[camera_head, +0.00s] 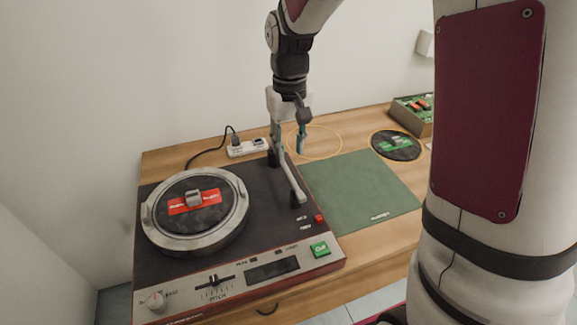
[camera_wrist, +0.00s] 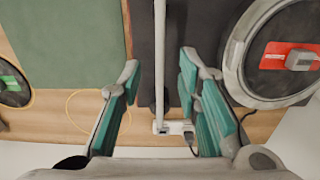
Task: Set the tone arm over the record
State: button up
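The turntable (camera_head: 265,225) stands at the left of the table. A dark record (camera_head: 200,215) with a red label lies on its round platter, with a grey block at the centre. The pale tone arm (camera_head: 288,180) lies to the right of the platter, off the record. In the wrist view, the tone arm (camera_wrist: 159,50) runs between my two teal fingers, with a gap visible on each side. My gripper (camera_head: 289,145) is open above the rear part of the tone arm; it also shows in the wrist view (camera_wrist: 158,68). Whether the arm touches its rest is unclear.
A green mat (camera_head: 360,190) lies right of the turntable. Behind are a white power strip (camera_head: 248,147) and a yellow ring (camera_head: 325,138).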

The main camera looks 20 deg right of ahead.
aim_at(289, 172)
notch_tip(289, 172, down, 7)
jog(key=shift+r, duration=0.2)
grip_shut()
